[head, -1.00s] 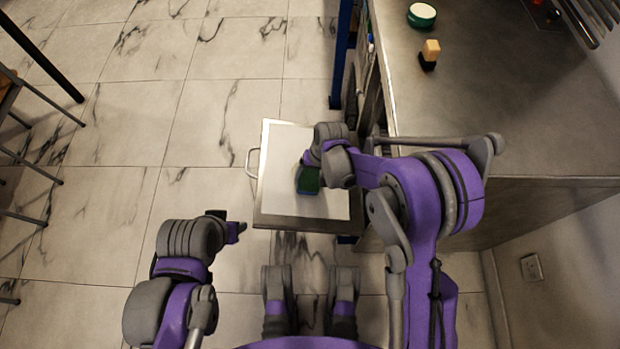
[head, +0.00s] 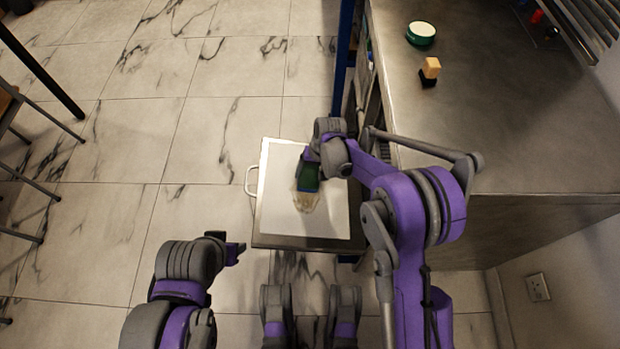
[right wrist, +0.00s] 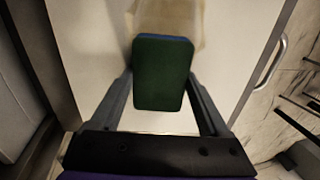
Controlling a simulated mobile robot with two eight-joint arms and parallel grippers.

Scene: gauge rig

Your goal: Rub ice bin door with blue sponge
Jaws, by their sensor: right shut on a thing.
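The ice bin door (head: 276,213) is a white panel with a grey rim and a handle on its left side. It lies open and roughly flat below the counter. A yellowish-brown smear (head: 306,203) marks it. The sponge (head: 308,178), green on top with a blue layer beneath, is over the door at the smear's upper end; I cannot tell if it touches. My right gripper (head: 310,160) is shut on the sponge, whose green face (right wrist: 163,72) fills the space between the fingers in the right wrist view. My left gripper (head: 236,252) is away from the door; its jaws are unclear.
A steel counter (head: 480,130) stands at the right. On it are a round green container with a pale top (head: 421,34) and a small tan-and-black block (head: 430,71). A blue post (head: 343,70) rises beside the counter. The tiled floor on the left is mostly clear, with dark-legged furniture at the edge.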

